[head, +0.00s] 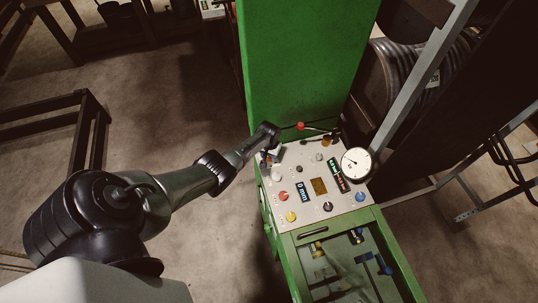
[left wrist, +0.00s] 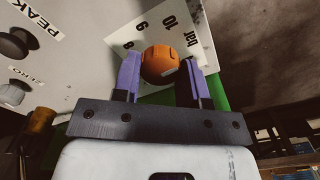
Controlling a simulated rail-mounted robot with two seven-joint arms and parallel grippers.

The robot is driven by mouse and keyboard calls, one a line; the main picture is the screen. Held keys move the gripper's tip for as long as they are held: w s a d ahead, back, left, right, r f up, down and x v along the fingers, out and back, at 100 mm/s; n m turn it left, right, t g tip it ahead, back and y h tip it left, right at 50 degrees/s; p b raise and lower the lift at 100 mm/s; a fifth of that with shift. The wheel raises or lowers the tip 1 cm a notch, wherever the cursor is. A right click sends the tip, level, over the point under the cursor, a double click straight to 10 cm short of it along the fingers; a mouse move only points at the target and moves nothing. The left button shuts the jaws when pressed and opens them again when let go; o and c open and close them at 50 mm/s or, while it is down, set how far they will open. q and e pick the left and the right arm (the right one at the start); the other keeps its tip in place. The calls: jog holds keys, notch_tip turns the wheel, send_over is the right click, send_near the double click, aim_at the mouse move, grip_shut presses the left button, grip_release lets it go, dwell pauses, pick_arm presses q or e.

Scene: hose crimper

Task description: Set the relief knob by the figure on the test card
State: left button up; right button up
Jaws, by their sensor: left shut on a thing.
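In the left wrist view, an orange relief knob (left wrist: 160,65) sits in front of a white scale plate (left wrist: 150,36) marked with figures and "bar". My left gripper (left wrist: 162,74) has its purple fingers on both sides of the knob, shut on it. The knob's pointer setting cannot be read clearly. In the head view my left gripper (head: 268,152) is at the far left corner of the control panel (head: 312,208), and it hides the knob there. I cannot make out a test card for certain. My right gripper is not in view.
The panel carries a round gauge (head: 355,162), a "0 mm" display (head: 303,192), several coloured buttons and a red-tipped lever (head: 300,126). A green cabinet wall (head: 300,60) rises behind. In the wrist view, a black knob (left wrist: 14,45) labelled PEAK is at left.

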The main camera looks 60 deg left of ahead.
pick_arm(q)
jog(key=shift+m, duration=0.6)
jog(key=o, duration=0.9)
jog(key=shift+r, duration=0.1)
jog(key=shift+r, duration=0.3)
jog(key=shift+r+p, duration=1.3)
jog(key=shift+r, duration=5.2)
